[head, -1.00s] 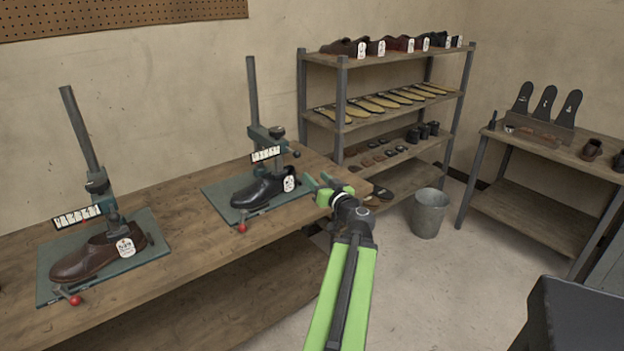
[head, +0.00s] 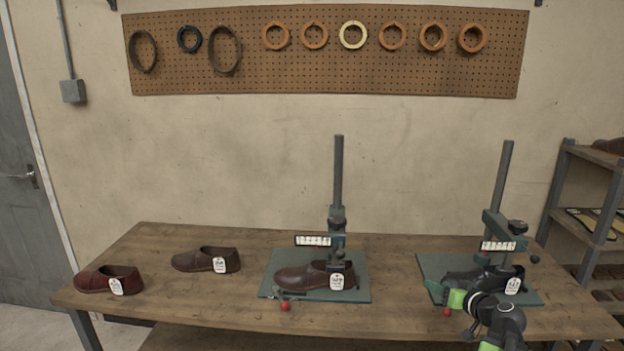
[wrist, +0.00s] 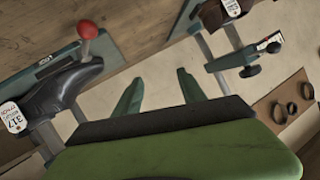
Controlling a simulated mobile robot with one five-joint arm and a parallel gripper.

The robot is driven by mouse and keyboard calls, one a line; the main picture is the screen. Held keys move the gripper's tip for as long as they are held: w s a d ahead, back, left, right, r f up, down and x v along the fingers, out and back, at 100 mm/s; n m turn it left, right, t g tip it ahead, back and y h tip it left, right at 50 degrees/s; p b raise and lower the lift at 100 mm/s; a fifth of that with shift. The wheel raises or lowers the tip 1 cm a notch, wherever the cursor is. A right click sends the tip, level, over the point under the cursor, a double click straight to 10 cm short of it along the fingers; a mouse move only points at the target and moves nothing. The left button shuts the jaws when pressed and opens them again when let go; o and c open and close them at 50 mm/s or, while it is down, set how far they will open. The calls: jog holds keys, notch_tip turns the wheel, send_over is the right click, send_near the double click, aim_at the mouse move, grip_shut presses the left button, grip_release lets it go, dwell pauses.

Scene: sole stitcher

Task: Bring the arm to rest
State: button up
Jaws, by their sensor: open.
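My gripper (head: 448,294) is at the lower right of the head view, in front of the right press. It is open and empty, and its two green fingers stand apart in the wrist view (wrist: 158,92). A black shoe with a white tag (head: 470,277) sits on the base plate of the right press (head: 497,222), partly hidden by my gripper. The shoe also shows at the left of the wrist view (wrist: 72,88). I cannot tell whether my gripper touches anything.
The left press (head: 337,225) holds a brown shoe (head: 300,276). Two more tagged shoes, a brown one (head: 192,260) and a reddish one (head: 92,281), lie on the workbench (head: 230,305). A pegboard (head: 300,75) with rings hangs behind. A shelf (head: 566,180) stands at right.

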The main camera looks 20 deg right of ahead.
jog(key=w+a+f+n+g+y+p, duration=0.2)
jog(key=w+a+f+g, duration=0.15)
jog(key=a, duration=0.95)
jog(key=w+a+f+n+g+y+p, duration=0.1)
jog(key=w+a+f+g+y+p, duration=0.2)
jog(key=a, duration=0.9)
jog(key=s+a+g+h+p, duration=0.1)
jog(key=s+a+g+h, duration=0.1)
jog(key=a, duration=0.8)
jog(key=s+a+n+g+h+p, duration=0.1)
jog(key=a+g, duration=0.4)
jog(key=a, duration=0.5)
jog(key=shift+s+a+f+h, duration=0.3)
jog(key=shift+s+f+h, duration=0.15)
jog(key=shift+s, duration=0.7)
jog(key=shift+g, duration=0.25)
